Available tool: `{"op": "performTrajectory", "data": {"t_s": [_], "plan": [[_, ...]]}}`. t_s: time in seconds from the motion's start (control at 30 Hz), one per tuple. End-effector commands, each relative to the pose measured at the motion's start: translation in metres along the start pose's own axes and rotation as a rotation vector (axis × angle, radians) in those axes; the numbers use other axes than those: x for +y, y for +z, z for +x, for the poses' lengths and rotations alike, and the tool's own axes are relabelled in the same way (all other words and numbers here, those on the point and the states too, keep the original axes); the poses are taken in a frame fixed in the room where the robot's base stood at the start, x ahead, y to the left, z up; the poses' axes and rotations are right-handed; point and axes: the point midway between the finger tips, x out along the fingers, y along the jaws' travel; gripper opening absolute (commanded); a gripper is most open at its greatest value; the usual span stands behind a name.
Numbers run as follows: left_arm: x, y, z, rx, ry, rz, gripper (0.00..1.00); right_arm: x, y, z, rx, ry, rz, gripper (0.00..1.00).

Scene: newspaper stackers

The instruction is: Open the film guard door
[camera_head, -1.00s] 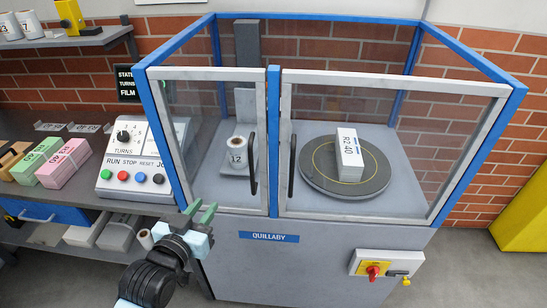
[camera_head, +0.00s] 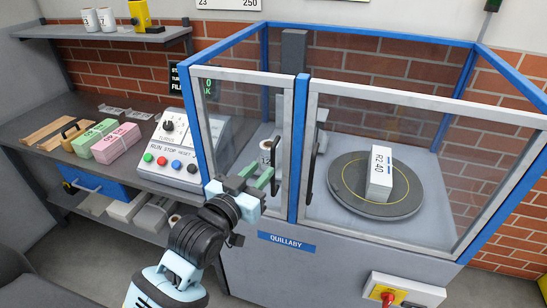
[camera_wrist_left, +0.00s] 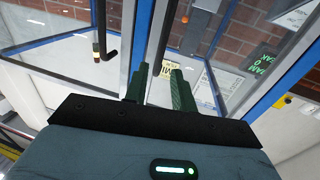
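The film guard door is the narrow left door (camera_head: 244,78) of the blue-framed cabinet, with a pale frame and clear pane; it looks shut. Its dark upright handle (camera_head: 275,158) is on its right edge. Behind the pane a white film roll (camera_head: 265,153) is partly hidden. My left gripper (camera_head: 257,179) is open just in front of the handle's lower part. In the left wrist view its green fingers (camera_wrist_left: 161,88) stand apart, with a dark bar, likely this handle (camera_wrist_left: 166,35), lined up between them; contact cannot be told. My right gripper is not in view.
The wider right door (camera_head: 410,100) has its own dark handle (camera_head: 307,178) close by. Behind it, a newspaper bundle (camera_head: 380,174) sits on a round turntable (camera_head: 345,192). A button panel (camera_head: 180,150) stands left. A red-yellow switch (camera_head: 387,296) is low right.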

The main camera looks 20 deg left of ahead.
Motion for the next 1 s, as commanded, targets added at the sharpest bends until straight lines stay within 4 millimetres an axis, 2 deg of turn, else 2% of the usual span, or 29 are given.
{"op": "performTrajectory", "data": {"t_s": [0.2,0.4,0.6,0.83,0.87,1.0], "plan": [[0.0,-0.003,0.034,0.004,0.001,0.0,0.26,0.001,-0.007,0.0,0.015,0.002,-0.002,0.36],[0.0,-0.003,0.056,0.004,0.0,0.0,0.26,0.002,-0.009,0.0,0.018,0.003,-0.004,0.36],[0.0,-0.002,0.065,0.002,0.0,0.0,0.26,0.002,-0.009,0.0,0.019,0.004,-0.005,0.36],[0.0,-0.001,0.065,0.001,0.0,0.0,0.26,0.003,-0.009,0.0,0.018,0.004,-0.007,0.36],[0.0,-0.001,0.065,0.001,0.0,0.0,0.25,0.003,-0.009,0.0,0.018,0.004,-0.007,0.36],[0.0,-0.001,0.065,0.001,0.0,0.0,0.06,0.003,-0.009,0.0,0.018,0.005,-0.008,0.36]]}}
